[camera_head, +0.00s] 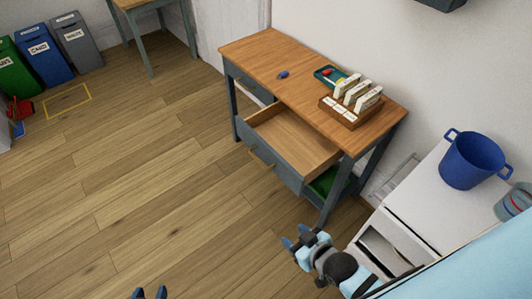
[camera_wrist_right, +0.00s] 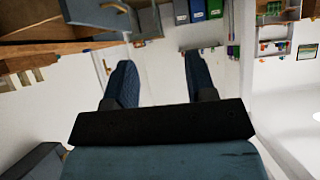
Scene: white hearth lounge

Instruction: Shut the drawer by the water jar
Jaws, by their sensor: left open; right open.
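A clear jar with a reddish band (camera_head: 514,203), likely the water jar, stands on a white cabinet (camera_head: 440,215) at the right edge, partly cut off. A drawer (camera_head: 384,252) in the cabinet's front looks pulled out, with its grey inside showing; my right arm hides part of it. My right gripper (camera_head: 298,238) is open and empty, left of this drawer and apart from it. In the right wrist view my right gripper (camera_wrist_right: 160,75) has nothing between its fingers. My left gripper (camera_head: 150,293) is open at the bottom edge, over the floor.
A wooden desk (camera_head: 262,48) has its own drawer (camera_head: 290,140) pulled out. A tray and card rack (camera_head: 350,112) stand on it. A blue bucket (camera_head: 473,160) is on the cabinet. Bins (camera_head: 42,53) stand far left. The floor (camera_head: 130,190) at left is clear.

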